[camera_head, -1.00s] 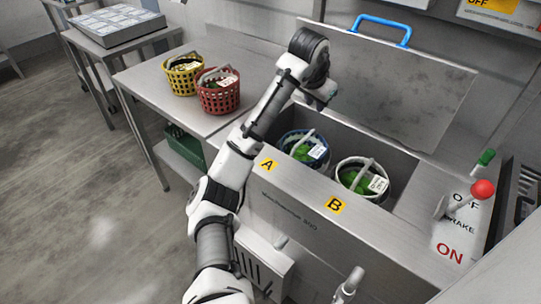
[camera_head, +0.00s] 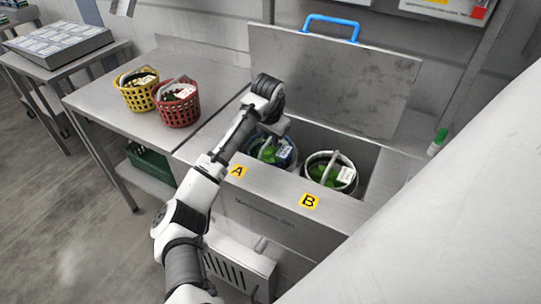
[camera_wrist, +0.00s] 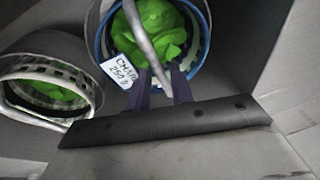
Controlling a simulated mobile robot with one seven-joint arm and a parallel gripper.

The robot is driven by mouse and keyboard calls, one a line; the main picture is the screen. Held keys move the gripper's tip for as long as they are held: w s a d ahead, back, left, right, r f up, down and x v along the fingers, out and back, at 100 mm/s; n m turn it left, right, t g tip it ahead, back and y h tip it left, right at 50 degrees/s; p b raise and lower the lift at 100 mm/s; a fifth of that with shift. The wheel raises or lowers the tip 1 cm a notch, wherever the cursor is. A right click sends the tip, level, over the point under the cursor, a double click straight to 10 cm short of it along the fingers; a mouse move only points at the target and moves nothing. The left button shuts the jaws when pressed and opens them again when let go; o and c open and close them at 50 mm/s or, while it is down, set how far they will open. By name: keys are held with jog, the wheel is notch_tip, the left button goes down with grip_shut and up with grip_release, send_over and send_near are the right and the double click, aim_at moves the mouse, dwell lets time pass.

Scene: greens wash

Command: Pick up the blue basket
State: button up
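The blue basket (camera_head: 292,160) stands in the open wash basin behind label A, with green leaves, a pale handle and a white tag. In the wrist view the blue basket (camera_wrist: 97,45) fills the top middle, its handle slanting down toward my fingers. My gripper (camera_wrist: 162,80) is just at the basket's near rim, its two dark fingers apart. The handle's lower end appears between them or just beyond; I cannot tell whether it touches. In the head view my wrist hides part of the basket and the fingers.
A white basket (camera_head: 310,176) of greens stands beside it behind label B, close by in the wrist view. The basin lid (camera_head: 335,80) with a blue handle is raised behind. Yellow (camera_head: 140,97) and red (camera_head: 178,108) baskets stand on the left table.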

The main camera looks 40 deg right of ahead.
jog(key=shift+p+x, duration=0.35)
jog(key=shift+x, duration=1.65)
jog(key=shift+a, duration=0.15)
grip_shut()
